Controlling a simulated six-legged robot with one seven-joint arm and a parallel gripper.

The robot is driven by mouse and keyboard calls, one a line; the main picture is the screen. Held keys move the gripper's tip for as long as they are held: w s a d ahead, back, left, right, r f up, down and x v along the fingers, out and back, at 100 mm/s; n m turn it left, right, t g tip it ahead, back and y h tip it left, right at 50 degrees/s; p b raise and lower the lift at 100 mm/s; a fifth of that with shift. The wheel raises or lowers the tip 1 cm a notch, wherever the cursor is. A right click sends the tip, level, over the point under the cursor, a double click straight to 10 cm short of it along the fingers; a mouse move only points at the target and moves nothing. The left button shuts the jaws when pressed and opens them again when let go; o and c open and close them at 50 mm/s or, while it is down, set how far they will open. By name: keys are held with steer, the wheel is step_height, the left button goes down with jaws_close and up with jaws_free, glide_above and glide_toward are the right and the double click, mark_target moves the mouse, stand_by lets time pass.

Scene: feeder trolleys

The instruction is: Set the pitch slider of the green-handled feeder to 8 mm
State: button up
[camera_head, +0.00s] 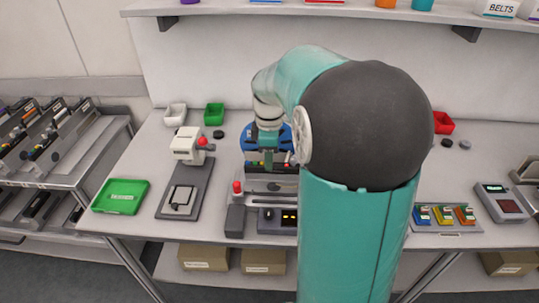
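My gripper (268,158) points down over the grey feeder fixture (268,188) in the middle of the bench. A blue round part (251,137), like a reel, shows behind my gripper. A dark strip with small coloured spots lies by the fingertips; I cannot tell whether it belongs to the green-handled feeder. The pitch slider and its scale are too small to read. My arm hides the right part of the fixture. I cannot tell whether the fingers are open or shut, or whether they touch anything.
A red-knobbed press (188,146), a green tray (120,196) and small bins stand to the left. A trolley (60,165) with several feeders is at far left. Coloured blocks (443,215) and a grey meter (500,203) are at right. A shelf runs above.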

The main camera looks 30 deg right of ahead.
step_height(320, 180, up, 14)
stand_by(0.5)
steer(key=shift+s+f, duration=0.1)
steer(key=shift+f, duration=0.05)
stand_by(0.3)
